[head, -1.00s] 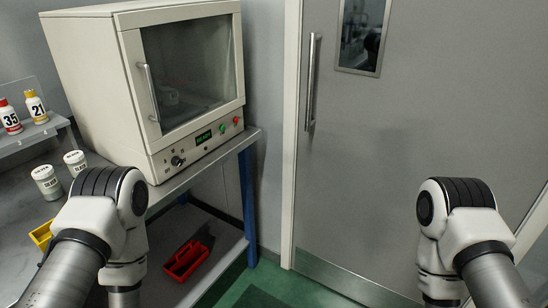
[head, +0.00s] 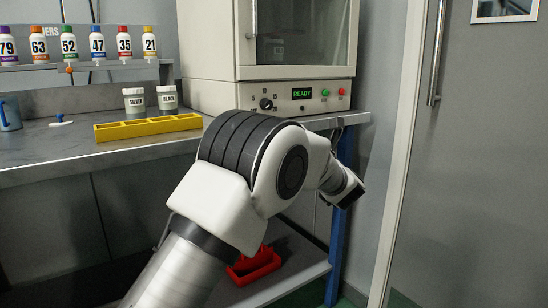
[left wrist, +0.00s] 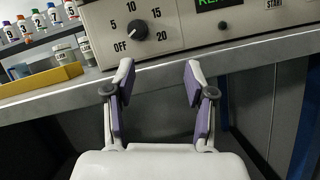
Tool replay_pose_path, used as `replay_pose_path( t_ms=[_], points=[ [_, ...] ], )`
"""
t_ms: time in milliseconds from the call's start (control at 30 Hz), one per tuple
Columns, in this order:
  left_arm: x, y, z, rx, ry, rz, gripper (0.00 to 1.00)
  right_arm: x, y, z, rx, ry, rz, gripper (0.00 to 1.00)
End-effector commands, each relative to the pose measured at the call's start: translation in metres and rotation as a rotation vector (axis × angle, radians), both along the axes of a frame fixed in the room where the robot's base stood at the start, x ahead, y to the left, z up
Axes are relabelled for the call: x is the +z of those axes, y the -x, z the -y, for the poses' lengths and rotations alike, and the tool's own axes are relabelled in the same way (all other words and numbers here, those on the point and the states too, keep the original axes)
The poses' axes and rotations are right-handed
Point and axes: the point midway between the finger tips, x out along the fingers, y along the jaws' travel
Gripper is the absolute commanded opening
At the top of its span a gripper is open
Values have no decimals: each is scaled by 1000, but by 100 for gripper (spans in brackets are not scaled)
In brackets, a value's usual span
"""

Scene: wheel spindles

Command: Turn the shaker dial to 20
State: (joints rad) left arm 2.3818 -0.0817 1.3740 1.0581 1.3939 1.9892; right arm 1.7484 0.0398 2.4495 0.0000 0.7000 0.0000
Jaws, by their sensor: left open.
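The shaker dial (left wrist: 138,30) is a round black knob on the cream front panel, ringed by the marks OFF, 5, 10, 15 and 20. Its pointer setting is too small to read surely. It also shows in the head view (head: 266,104), on the shaker (head: 215,70), with a green READY display (head: 302,93) to its right. My left gripper (left wrist: 158,72) is open and empty, with its fingertips below the panel and apart from the dial. In the head view, my arm hides its fingers. My right gripper is not in view.
The bench edge (left wrist: 60,98) runs below the panel. A yellow tray (head: 150,128), silver and black jars (head: 167,98) and a shelf of numbered bottles (head: 97,42) stand left. Green and red buttons (head: 341,92) are right of the display. A red bin (head: 255,265) sits below.

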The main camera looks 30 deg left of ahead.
Motion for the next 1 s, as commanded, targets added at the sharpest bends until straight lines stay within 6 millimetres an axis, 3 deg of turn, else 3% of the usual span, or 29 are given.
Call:
replay_pose_path(
  t_ms=[33, 67, 267, 600, 900, 1000],
  points=[
    [0, 8, -1, 4, 43, 116, 55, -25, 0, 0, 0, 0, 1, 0],
    [7, 12, -2, 7, 65, 169, 55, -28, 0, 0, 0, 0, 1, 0],
    [28, 14, -15, 9, 106, 265, 55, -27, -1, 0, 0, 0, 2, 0],
    [50, -8, -65, 8, 101, 257, 55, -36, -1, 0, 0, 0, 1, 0],
    [53, -10, -70, 6, 100, 254, 55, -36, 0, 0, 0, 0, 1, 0],
    [53, -10, -70, 6, 99, 253, 19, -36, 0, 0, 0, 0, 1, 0]
  ],
)
